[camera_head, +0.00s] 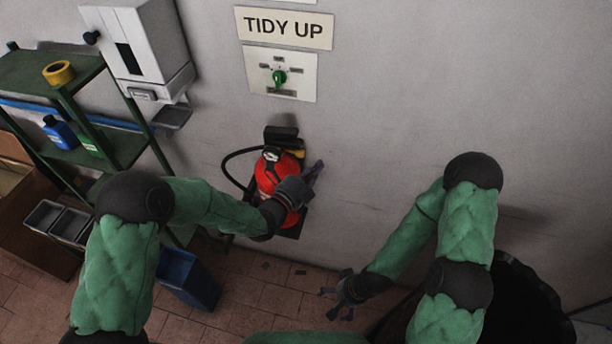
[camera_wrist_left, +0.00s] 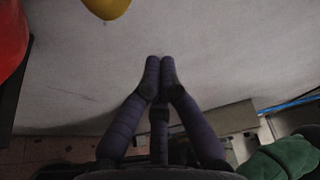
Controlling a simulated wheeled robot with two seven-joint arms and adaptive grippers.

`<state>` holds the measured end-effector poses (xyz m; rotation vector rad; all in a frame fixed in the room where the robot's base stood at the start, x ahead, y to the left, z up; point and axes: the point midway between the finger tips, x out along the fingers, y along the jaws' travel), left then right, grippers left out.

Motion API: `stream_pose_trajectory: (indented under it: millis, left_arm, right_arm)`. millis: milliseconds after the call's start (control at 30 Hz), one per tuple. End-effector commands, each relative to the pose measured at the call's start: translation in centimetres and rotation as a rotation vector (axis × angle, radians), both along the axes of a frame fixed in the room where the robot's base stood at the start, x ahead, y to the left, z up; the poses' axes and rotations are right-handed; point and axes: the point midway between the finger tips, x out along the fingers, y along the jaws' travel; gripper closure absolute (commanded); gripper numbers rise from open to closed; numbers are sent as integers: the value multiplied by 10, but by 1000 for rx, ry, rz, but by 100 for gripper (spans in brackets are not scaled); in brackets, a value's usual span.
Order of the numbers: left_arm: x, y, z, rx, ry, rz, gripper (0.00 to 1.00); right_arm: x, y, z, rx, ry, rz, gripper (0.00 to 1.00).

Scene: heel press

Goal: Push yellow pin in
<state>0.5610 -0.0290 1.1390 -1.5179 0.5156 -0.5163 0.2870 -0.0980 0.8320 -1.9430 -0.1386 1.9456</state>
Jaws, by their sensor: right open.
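A red fire extinguisher (camera_head: 268,178) with a black hose hangs on the wall. The yellow pin (camera_head: 298,152) shows at its top right. In the left wrist view a rounded yellow part, seemingly the pin (camera_wrist_left: 106,7), is cut off by the top edge, and the red extinguisher (camera_wrist_left: 10,38) is at the left edge. My left gripper (camera_head: 318,167) is just right of the extinguisher and a little below the pin, apart from it. Its fingertips (camera_wrist_left: 160,64) are together with nothing between them. My right gripper (camera_head: 337,312) is open and empty, low near the floor.
A green shelf (camera_head: 100,66) with yellow tape (camera_head: 58,73) and bottles stands at the left, beside a white dispenser (camera_head: 137,45). A blue bin (camera_head: 188,281) stands on the tiles. The wall to the right is clear.

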Motion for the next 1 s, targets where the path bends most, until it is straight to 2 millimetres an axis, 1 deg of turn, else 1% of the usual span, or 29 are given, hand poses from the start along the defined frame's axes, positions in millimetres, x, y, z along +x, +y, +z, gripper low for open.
stream_pose_trajectory:
  millis: [33,133,167,200,300,467,600,867,1000]
  left_arm:
    - [6,-5,0,0,0,-1,100]
    - [17,-14,0,0,1,-2,100]
    - [20,-12,0,0,1,2,100]
    - [22,-3,1,-1,1,6,100]
    - [25,10,0,1,1,4,100]
    - [29,22,0,0,1,3,100]
    - [30,25,0,0,1,1,100]
    - [30,25,0,0,1,0,100]
    - [31,28,-1,-1,-1,2,100]
  right_arm:
    - [0,0,1,0,0,0,0]
    - [0,0,2,0,0,0,0]
    - [0,0,3,0,0,0,0]
    - [0,0,4,0,0,0,0]
    - [0,0,6,0,0,0,0]
    - [0,0,8,0,0,0,0]
    - [0,0,8,0,0,0,0]
    - [0,0,8,0,0,0,0]
    - [0,0,5,0,0,0,0]
